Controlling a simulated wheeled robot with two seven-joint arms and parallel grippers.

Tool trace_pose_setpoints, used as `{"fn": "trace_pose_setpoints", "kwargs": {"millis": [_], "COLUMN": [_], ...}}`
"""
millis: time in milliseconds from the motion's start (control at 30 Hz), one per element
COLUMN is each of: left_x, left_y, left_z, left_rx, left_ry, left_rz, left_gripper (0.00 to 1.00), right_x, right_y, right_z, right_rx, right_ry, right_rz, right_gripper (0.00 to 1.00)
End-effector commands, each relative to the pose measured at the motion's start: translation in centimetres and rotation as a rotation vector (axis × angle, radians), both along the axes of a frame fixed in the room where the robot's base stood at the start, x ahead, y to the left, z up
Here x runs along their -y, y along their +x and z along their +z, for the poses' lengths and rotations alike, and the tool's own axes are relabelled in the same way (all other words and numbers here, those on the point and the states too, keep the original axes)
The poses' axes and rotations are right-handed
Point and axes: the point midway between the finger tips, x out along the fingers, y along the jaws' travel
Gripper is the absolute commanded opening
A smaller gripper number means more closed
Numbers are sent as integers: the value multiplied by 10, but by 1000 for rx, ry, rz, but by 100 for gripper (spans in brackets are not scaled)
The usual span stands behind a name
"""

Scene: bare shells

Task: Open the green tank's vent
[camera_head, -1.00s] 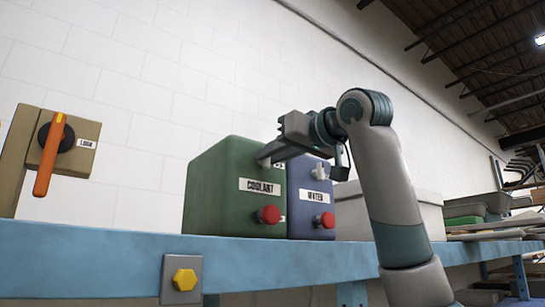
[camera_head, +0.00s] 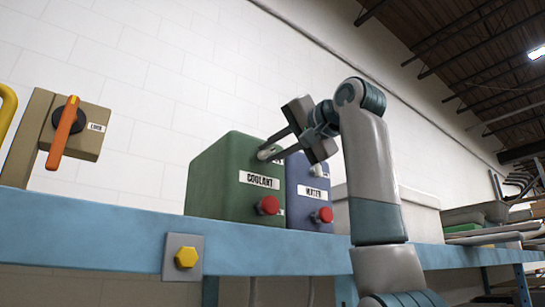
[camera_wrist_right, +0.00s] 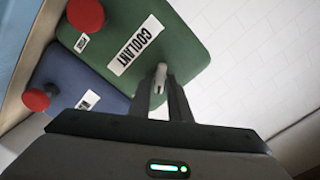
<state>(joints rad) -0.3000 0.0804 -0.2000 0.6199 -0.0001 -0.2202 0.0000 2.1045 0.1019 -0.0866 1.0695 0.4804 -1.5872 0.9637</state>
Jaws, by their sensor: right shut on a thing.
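The green tank (camera_head: 232,195), labelled COOLANT, stands on the blue shelf with a red knob (camera_head: 269,205) low on its front. Its pale vent handle (camera_wrist_right: 160,77) sticks out above the label in the right wrist view. My right gripper (camera_head: 268,154) reaches it from the right, tilted, with its fingers at the tank's upper front. In the wrist view the right gripper (camera_wrist_right: 160,88) is shut on the vent handle, one finger on each side. The fingers hide part of the handle. My left gripper is not in view.
A blue tank (camera_head: 306,180), labelled WATER, stands close on the right with its own pale vent (camera_head: 316,169) and red knob (camera_head: 322,215). An orange lever (camera_head: 65,132) is on a tan box at left.

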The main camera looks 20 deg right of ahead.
Motion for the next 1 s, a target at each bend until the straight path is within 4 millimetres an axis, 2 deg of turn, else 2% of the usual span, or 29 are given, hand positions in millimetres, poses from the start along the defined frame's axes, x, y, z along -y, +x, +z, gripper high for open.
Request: {"fn": "trace_pose_setpoints", "kwargs": {"millis": [200,600,1000], "left_x": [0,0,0], "left_y": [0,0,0], "left_z": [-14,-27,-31], "left_rx": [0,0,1], "left_ry": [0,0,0], "left_rz": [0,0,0], "left_gripper": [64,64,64], "right_x": [0,1,2], "right_y": [-1,-1,0], "right_z": [-2,-2,-2], "right_rx": [-67,-179,-221], "right_ry": [196,502,617], "right_rz": [1,0,-2], "right_gripper": [0,0,0]}}
